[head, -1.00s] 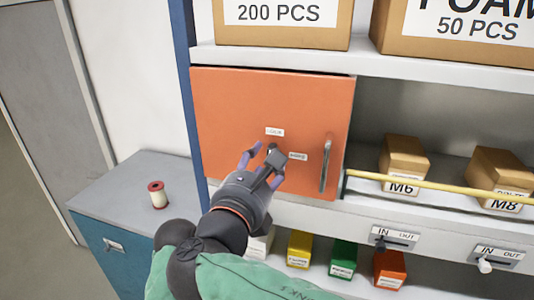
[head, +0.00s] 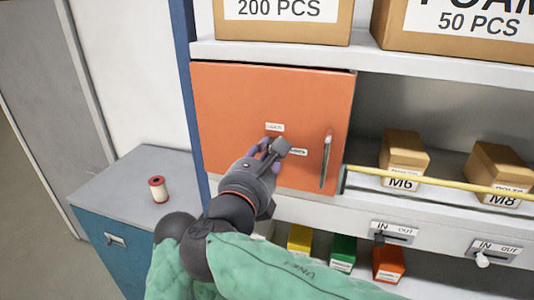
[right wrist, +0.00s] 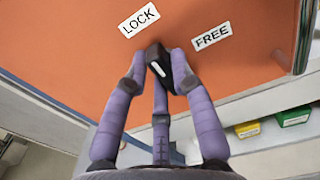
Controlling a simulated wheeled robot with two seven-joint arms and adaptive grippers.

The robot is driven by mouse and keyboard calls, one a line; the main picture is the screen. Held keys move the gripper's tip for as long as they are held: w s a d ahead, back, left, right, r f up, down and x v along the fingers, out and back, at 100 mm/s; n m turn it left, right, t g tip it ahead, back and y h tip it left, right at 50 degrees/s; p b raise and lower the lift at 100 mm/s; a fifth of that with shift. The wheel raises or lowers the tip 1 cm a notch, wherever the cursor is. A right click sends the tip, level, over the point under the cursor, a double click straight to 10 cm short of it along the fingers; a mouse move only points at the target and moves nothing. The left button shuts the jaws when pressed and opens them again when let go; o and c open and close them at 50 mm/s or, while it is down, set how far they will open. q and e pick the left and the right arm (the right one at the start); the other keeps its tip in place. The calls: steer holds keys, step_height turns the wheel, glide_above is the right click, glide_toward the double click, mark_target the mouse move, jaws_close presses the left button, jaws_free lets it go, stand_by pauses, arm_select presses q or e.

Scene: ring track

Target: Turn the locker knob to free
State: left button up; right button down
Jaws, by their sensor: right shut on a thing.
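The orange locker door (head: 230,100) is closed in the shelf, with a vertical grey handle (head: 326,160) at its right side. In the right wrist view, a black knob (right wrist: 157,62) with a white mark sits on the door below the LOCK label (right wrist: 139,20) and the FREE label (right wrist: 212,37). The knob's far end is nearer the LOCK label. My right gripper (head: 270,148) is at the door with its purple fingers closed around the knob. In the head view the gripper hides most of the knob. My left gripper is out of view.
A yellow bar (head: 440,186) runs along the shelf right of the door, before the M6 box (head: 403,155) and M8 box (head: 500,170). Small colored bins stand below. A blue cabinet (head: 100,215) with a spool (head: 158,189) stands at left.

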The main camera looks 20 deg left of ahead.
steer(key=shift+f+m+b, duration=0.1)
steer(key=shift+m+b, duration=0.7)
steer(key=shift+b, duration=0.25)
steer(key=shift+d+m+b, duration=0.15)
steer(key=shift+m+b, duration=2.5)
steer(key=shift+m, duration=0.1)
steer(key=shift+d+m+b, duration=0.15)
steer(key=shift+m+b, duration=2.45)
steer(key=shift+m, duration=0.1)
steer(key=shift+d+m+b, duration=0.15)
steer(key=shift+m+b, duration=2.5)
steer(key=shift+m, duration=0.1)
steer(key=c, duration=1)
jaws_free()
steer(key=shift+c, duration=0.2)
